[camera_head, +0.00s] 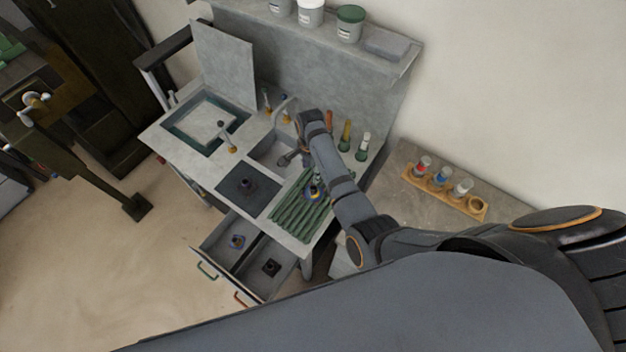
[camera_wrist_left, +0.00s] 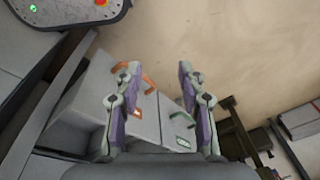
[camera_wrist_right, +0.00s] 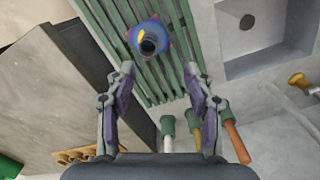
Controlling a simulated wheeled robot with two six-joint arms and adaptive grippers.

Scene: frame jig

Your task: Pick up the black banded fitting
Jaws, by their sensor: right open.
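In the head view, a dark fitting (camera_head: 247,184) stands on the black mat, and a black one (camera_head: 271,267) sits in the open drawer's right compartment. A blue-purple fitting (camera_head: 236,241) sits in the left compartment. Another fitting, blue with a yellow ring (camera_head: 313,194), stands on the green slatted rack; the right wrist view shows its black top and coloured lugs (camera_wrist_right: 149,40). Bands on the dark ones are too small to tell. My right gripper (camera_wrist_right: 160,84) is open and empty, facing the rack fitting and apart from it. My left gripper (camera_wrist_left: 157,80) is open and empty.
The green rack (camera_head: 290,218) lies beside the sink basin (camera_head: 268,146). Several bottles (camera_head: 346,135) stand behind it. A wooden holder with coloured-cap bottles (camera_head: 444,192) is on the right-hand counter. The left wrist view shows drawer handles (camera_wrist_left: 183,118) below the left gripper.

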